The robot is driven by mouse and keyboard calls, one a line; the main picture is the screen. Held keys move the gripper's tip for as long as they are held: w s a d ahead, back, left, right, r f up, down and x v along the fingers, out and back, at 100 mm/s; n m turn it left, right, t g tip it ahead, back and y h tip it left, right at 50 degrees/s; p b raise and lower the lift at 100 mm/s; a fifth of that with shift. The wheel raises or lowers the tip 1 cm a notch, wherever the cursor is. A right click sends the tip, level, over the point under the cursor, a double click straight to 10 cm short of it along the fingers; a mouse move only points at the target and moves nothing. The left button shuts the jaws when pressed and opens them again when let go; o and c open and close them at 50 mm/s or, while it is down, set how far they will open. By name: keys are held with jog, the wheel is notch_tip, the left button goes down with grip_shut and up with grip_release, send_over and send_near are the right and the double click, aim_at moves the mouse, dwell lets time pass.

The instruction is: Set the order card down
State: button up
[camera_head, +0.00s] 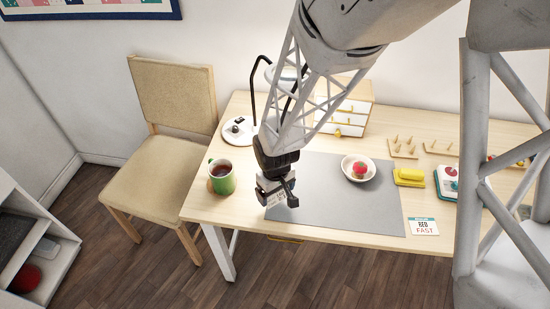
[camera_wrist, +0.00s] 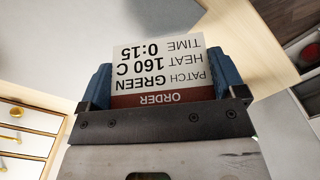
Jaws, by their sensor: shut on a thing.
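My gripper (camera_head: 272,192) is shut on the order card (camera_wrist: 157,66), a white card with a dark red band marked ORDER. The card reads patch green, heat 160 C, time 0:15, upside down in the wrist view. My gripper is at the left edge of the grey mat (camera_head: 330,215), right of the green mug. In the head view the card (camera_head: 276,198) is small at the fingertips. I cannot tell whether its lower edge touches the mat.
A green mug (camera_head: 222,180) of dark drink stands close left. On or beside the mat are a white bowl (camera_head: 346,168) with a red thing, a yellow block (camera_head: 408,177) and a card marked RED FAST (camera_head: 423,226). A drawer cabinet (camera_head: 350,110) stands behind. The mat's middle front is clear.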

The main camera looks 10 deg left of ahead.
jog(key=shift+w+a+f, duration=0.1)
jog(key=shift+w+a, duration=0.35)
jog(key=shift+w, duration=0.35)
jog(key=shift+w+a+f, duration=0.1)
jog(key=shift+w+a, duration=0.35)
jog(key=shift+w, duration=0.3)
jog(key=shift+w+a+f, duration=0.1)
jog(key=shift+w+a, duration=0.35)
jog(key=shift+w, duration=0.35)
jog(key=shift+f, duration=1.75)
jog(key=o, duration=0.6)
jog(key=shift+f, duration=0.1)
notch_tip(320, 180, up, 12)
